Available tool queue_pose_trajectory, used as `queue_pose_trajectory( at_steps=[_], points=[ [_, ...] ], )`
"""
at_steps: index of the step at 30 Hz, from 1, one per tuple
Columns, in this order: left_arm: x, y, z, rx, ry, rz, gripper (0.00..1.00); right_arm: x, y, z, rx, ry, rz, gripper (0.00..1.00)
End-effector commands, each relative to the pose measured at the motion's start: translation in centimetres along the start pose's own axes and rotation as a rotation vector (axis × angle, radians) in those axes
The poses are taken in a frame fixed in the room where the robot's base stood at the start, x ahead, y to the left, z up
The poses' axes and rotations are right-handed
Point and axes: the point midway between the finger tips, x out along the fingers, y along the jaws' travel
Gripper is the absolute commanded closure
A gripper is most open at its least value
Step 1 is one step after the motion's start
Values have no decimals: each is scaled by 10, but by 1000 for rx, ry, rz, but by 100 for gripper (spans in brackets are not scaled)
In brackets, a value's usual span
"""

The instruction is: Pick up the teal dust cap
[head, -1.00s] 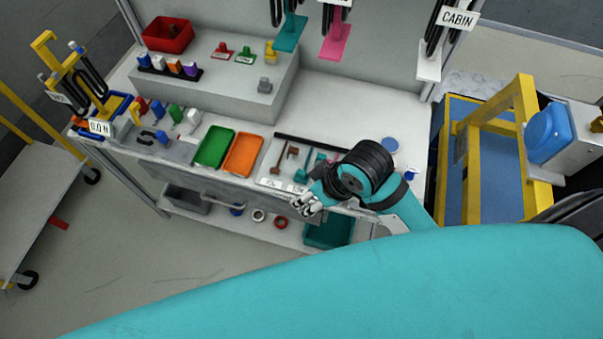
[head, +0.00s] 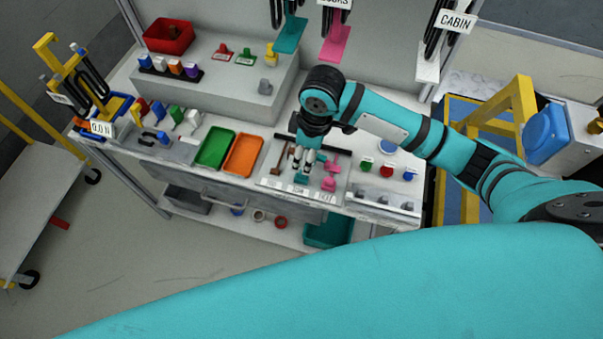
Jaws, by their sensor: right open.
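A small teal piece (head: 301,179), which looks like the teal dust cap, lies on the white labelled tray (head: 268,176) at the front of the bench. My right gripper (head: 303,168) points down over it, fingers open, with the fingertips close above or around its upper part. The gripper and wrist hide part of the piece, and I cannot tell whether they touch it. My left gripper is not in view.
Green (head: 215,147) and orange (head: 243,155) trays stand left of the labelled tray. Green, red and blue knobs (head: 386,172) stand to its right. A raised grey step (head: 225,85) is behind. Teal (head: 290,35) and pink (head: 336,42) pieces hang above.

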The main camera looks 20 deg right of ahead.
Motion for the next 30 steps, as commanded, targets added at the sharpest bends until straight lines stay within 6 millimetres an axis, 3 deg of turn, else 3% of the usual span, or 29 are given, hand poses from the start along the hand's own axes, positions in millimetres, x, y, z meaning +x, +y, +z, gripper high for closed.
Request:
queue_pose_trajectory(
  at_steps=[3,9,16,24,30],
  points=[
    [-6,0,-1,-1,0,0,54,25,-1,0,2,-3,-3,48],
    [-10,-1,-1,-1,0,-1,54,56,0,0,1,0,0,48],
    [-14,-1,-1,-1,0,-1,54,71,1,0,0,-1,-1,48],
    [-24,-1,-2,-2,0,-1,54,110,5,2,0,0,-1,48],
    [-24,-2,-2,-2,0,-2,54,116,6,2,-2,1,2,48]
  ],
)
